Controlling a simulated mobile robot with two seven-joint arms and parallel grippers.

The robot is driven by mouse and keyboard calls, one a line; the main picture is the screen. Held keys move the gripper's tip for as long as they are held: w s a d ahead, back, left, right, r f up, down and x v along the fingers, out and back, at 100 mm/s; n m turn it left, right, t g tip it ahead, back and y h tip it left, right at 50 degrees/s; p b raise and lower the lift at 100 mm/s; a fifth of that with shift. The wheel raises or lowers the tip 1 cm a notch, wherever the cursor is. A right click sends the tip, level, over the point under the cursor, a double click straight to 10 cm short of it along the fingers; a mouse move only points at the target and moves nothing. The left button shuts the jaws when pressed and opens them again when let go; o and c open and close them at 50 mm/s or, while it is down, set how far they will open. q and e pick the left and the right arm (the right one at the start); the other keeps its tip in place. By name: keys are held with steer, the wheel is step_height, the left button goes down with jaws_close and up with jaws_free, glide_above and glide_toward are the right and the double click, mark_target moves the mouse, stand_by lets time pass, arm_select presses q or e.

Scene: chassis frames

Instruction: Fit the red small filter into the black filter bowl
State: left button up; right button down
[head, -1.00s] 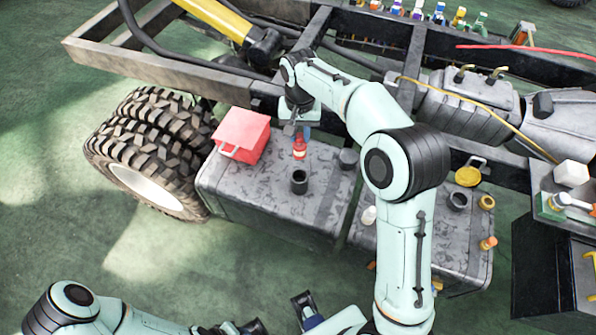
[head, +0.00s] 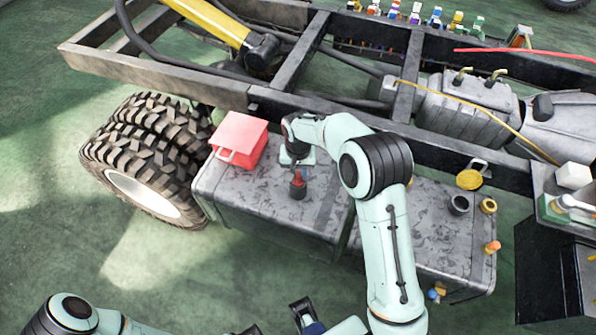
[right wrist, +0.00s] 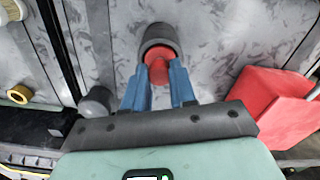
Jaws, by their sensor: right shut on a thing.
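My right gripper (head: 298,172) is shut on the red small filter (head: 298,179), over the black filter bowl (head: 298,192). The bowl stands on the grey box top. In the right wrist view, the blue fingers of the right gripper (right wrist: 158,76) grip the red filter (right wrist: 158,71). The filter's far end overlaps the mouth of the black bowl (right wrist: 158,33); how deep it sits inside is hidden. My left arm comes in at the bottom left; its gripper (head: 278,320) is partly cut off by the lower edge, and its opening is unclear.
A red box (head: 239,140) stands left of the bowl. A dark cap (right wrist: 95,102) stands near it in the right wrist view. Farther right are a dark cup (head: 459,204), a yellow dish (head: 469,179), a yellow ring (head: 488,205) and an orange piece (head: 492,247). A frame rail runs behind.

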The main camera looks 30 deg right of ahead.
steer(key=c, duration=0.9)
jaws_free()
steer(key=shift+r, duration=0.1)
step_height(320, 180, up, 12)
steer(key=shift+r+p, duration=0.1)
steer(key=shift+p, duration=0.55)
